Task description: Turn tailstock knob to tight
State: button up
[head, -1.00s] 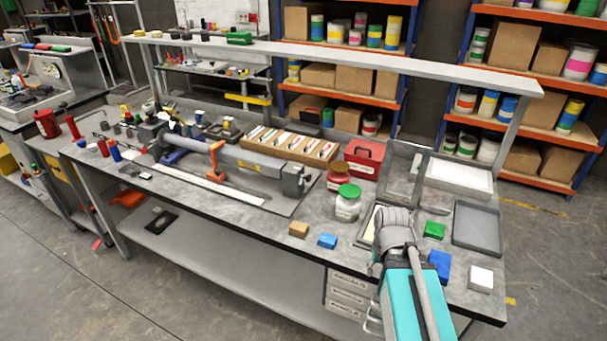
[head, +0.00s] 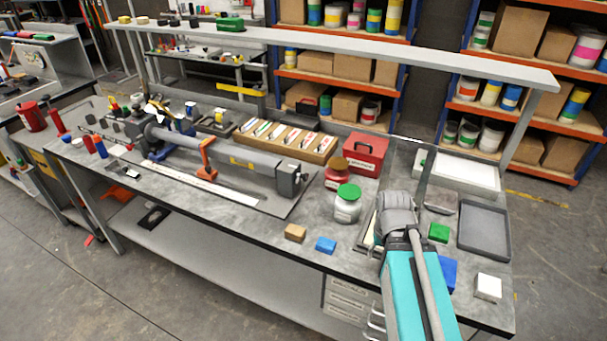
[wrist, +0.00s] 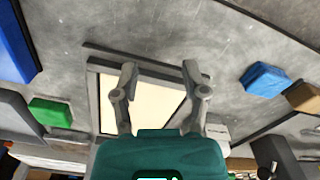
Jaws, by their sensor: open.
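The tailstock (head: 290,180) is the dark grey block at the right end of the long grey tube assembly on the bench. A small knob-like part shows on its right side, but its setting is too small to read. My gripper (wrist: 159,72) is open and empty in the wrist view, its two fingers apart above a cream panel with a dark frame (wrist: 150,102). In the head view my arm hides the gripper's fingers. The gripper is over the right part of the bench, well to the right of the tailstock and not touching it.
A green-lidded jar (head: 347,204), a red-lidded jar (head: 337,174) and a red toolbox (head: 365,155) stand between tailstock and arm. Tan (head: 295,233) and blue (head: 326,245) blocks lie near the front edge. A shelf rail (head: 350,55) spans the bench above.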

jog(key=shift+o, duration=0.3)
jog(key=shift+w+d, duration=0.1)
jog(key=shift+d, duration=0.2)
jog(key=shift+o, duration=1)
jog(key=shift+w+r, duration=0.15)
jog(key=shift+w, duration=0.05)
jog(key=w+a+r+n+t+y+p, duration=0.1)
jog(key=w+a+r+n+p, duration=0.3)
jog(key=w, duration=0.3)
jog(key=w+a+r+n+y+p, duration=0.1)
jog(key=w+a+r+n+p, duration=0.25)
jog(key=w+r+p, duration=0.2)
jog(key=n+y+p, duration=0.2)
jog(key=n+p, duration=0.4)
send_near(307, 176)
jog(key=v, duration=0.4)
jog(key=shift+s+f+t, duration=0.15)
jog(key=shift+s+t, duration=0.15)
jog(key=shift+f, duration=0.15)
jog(key=b+x, duration=1.2)
jog(key=x, duration=0.1)
jog(key=shift+a+f, duration=0.2)
